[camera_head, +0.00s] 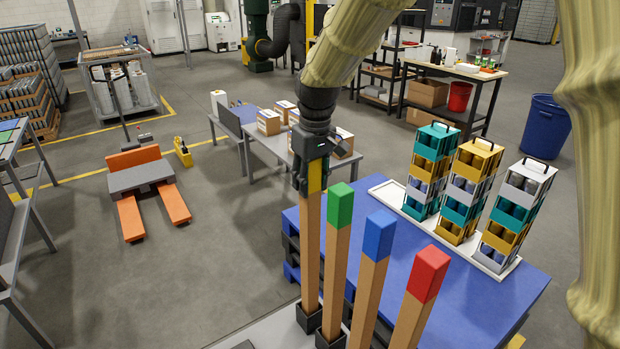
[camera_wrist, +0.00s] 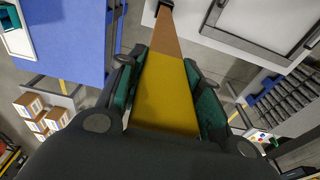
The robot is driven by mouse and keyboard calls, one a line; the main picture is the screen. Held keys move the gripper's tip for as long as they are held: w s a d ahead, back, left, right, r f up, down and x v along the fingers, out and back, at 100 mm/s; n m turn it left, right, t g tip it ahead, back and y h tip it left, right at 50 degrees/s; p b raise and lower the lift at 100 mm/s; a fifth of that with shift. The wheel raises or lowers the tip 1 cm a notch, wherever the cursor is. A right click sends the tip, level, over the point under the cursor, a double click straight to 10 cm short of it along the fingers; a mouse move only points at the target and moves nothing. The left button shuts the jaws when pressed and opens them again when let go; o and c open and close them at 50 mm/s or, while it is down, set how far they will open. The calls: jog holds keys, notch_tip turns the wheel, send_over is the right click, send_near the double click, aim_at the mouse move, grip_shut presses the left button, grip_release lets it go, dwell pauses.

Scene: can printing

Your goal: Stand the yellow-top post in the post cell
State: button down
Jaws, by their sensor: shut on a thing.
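The yellow-top post (camera_head: 309,245) is a long brown bar with a yellow upper end, and it stands nearly upright. My gripper (camera_head: 312,178) is shut around its yellow top from above. In the wrist view the yellow part of the post (camera_wrist: 166,92) lies between the teal-padded fingers of my gripper (camera_wrist: 165,85). The post's lower end meets a black square cell (camera_head: 309,319) at the far left of the row; I cannot tell how deep it sits. Green-top (camera_head: 340,207), blue-top (camera_head: 379,236) and red-top (camera_head: 427,275) posts stand to its right.
A blue table (camera_head: 440,285) stands behind the posts, with a white tray (camera_head: 383,191) holding three stacks of can carriers (camera_head: 476,175). A grey table with cartons (camera_head: 268,122) is farther back. An orange pallet truck (camera_head: 130,205) stands on open floor at left.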

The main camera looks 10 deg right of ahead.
jog(key=shift+f+b, duration=0.4)
jog(key=shift+f, duration=0.8)
jog(key=c, duration=0.9)
grip_release()
jog(key=r, duration=0.4)
jog(key=s+r, duration=0.1)
jog(key=r, duration=0.7)
jog(key=shift+s+d, duration=0.2)
jog(key=shift+d, duration=0.1)
